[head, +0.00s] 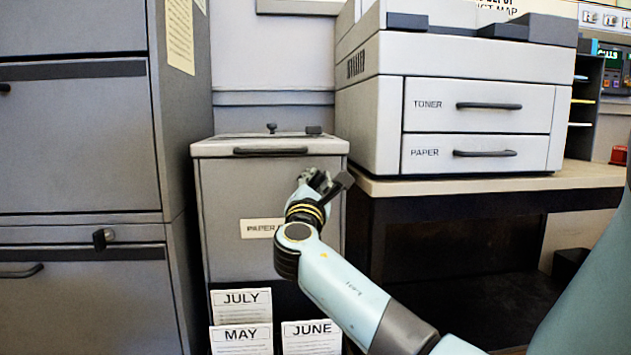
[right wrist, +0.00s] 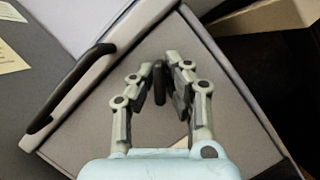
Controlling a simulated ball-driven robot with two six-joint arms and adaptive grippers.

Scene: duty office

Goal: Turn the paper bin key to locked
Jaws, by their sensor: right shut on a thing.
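The grey paper bin (head: 222,200) stands in the middle of the head view, with a pale lid and a label partly covered by my right arm. My right gripper (head: 326,181) is at the bin's upper right, just below the lid edge in the picture. In the right wrist view, the right gripper (right wrist: 161,84) has its fingers closed on a small dark upright piece, which looks like the key (right wrist: 159,80). The fingers partly hide it, and its turned position cannot be read. My left gripper is not in view.
The lid carries a dark handle (head: 270,151). Grey cabinets (head: 80,140) stand close on the left. A printer (head: 470,60) sits on a desk (head: 480,184) at the right. Month cards (head: 241,305) are at the bin's lower front.

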